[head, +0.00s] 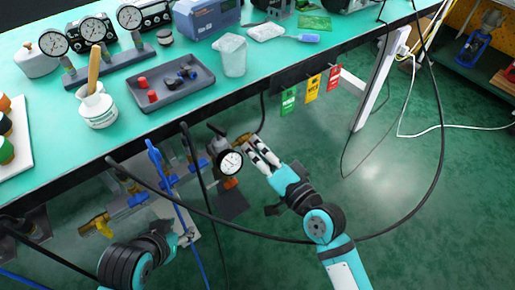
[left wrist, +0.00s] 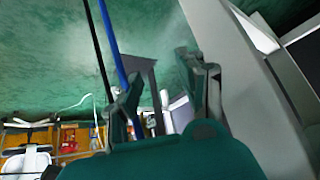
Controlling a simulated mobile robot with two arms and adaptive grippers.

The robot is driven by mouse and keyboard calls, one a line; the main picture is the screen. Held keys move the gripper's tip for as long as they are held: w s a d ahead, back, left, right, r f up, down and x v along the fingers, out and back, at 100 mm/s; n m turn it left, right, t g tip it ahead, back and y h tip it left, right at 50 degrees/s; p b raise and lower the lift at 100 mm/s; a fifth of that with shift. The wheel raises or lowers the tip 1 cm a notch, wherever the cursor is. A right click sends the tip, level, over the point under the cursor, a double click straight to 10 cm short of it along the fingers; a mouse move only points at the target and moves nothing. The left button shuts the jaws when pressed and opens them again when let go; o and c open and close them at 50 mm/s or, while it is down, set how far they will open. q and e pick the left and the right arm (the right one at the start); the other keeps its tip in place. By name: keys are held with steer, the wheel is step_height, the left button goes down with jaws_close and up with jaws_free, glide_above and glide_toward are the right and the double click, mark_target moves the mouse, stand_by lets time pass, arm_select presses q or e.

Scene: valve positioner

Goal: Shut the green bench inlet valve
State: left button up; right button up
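I cannot make out a green valve handle in either view. Under the bench, the head view shows piping with blue valve parts (head: 137,199), a yellow-brass piece (head: 97,225) and a round dial gauge (head: 230,162). My right gripper (head: 252,147) is beside a brass fitting (head: 241,141), just right of the gauge; whether it touches or grips it is unclear. My left gripper (head: 187,238) is low under the bench front, partly hidden by its arm. In the left wrist view its two fingers (left wrist: 165,95) stand apart with nothing clearly held between them.
Green, yellow and red tags (head: 288,102) hang from the bench edge. Black and blue hoses (head: 176,195) cross in front of the piping. The bench top (head: 185,125) holds gauges, a grey tray (head: 163,84), a jug and a brush pot. The floor at right is mostly clear.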

jaws_close()
arm_select(q)
steer(key=shift+s+a, duration=0.1)
steer(key=s+a+g+y+p, duration=0.1)
steer(key=s+a+g+p, duration=0.1)
steer(key=s+g+p, duration=0.3)
arm_select(e)
steer(key=n, duration=0.2)
steer(key=n+p, duration=0.1)
steer(key=n, duration=0.5)
steer(key=shift+a+r+p, duration=0.1)
steer(key=shift+r+p, duration=0.15)
steer(key=shift+p, duration=0.1)
steer(key=n+p, duration=0.3)
steer(key=n, duration=0.1)
steer(key=shift+s+f, duration=0.1)
steer(key=shift+f, duration=0.05)
arm_select(q)
steer(key=s+f, duration=0.2)
steer(key=f, duration=0.9)
steer(key=s+f, duration=0.1)
steer(key=f, duration=1)
steer(key=shift+s, duration=0.4)
arm_select(e)
steer(key=shift+n, duration=0.3)
steer(key=shift+o, duration=1.5)
jaws_free()
